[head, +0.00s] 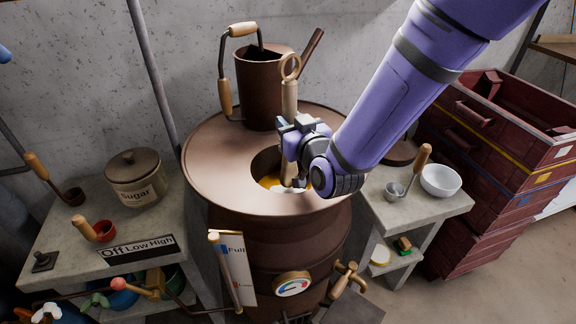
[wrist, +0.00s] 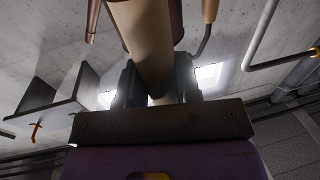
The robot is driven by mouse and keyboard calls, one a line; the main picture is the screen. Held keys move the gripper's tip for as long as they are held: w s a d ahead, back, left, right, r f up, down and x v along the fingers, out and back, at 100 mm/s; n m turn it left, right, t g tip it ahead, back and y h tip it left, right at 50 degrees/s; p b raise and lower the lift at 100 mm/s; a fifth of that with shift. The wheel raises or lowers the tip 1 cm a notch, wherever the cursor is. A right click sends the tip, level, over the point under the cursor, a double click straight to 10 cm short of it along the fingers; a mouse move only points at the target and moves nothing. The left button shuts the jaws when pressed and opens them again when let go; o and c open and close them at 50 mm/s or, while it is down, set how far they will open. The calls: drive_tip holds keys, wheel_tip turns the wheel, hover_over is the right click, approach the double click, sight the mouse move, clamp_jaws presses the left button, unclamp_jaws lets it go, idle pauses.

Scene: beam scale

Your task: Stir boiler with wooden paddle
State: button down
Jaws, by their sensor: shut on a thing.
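The wooden paddle (head: 289,98) is upright, with a ring at its top. Its lower end goes down into the round opening of the boiler (head: 217,165), a brown metal drum. Yellowish liquid (head: 270,181) with something white shows inside the opening. My gripper (head: 296,140) is shut on the paddle just above the opening. The wrist view shows the paddle shaft (wrist: 152,50) between my gripper's fingers (wrist: 155,88). The paddle's lower tip is hidden in the boiler, and my arm covers the opening's right side.
A brown watering can (head: 262,85) stands on the boiler's back rim. The left table holds a sugar pot (head: 136,178) and a red scoop (head: 96,230). The right table holds a white bowl (head: 440,180) and a metal ladle (head: 396,191). Dark red crates (head: 490,150) stand at right.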

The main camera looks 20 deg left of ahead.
sight(291, 80)
drive_tip(key=shift+r, duration=6.6)
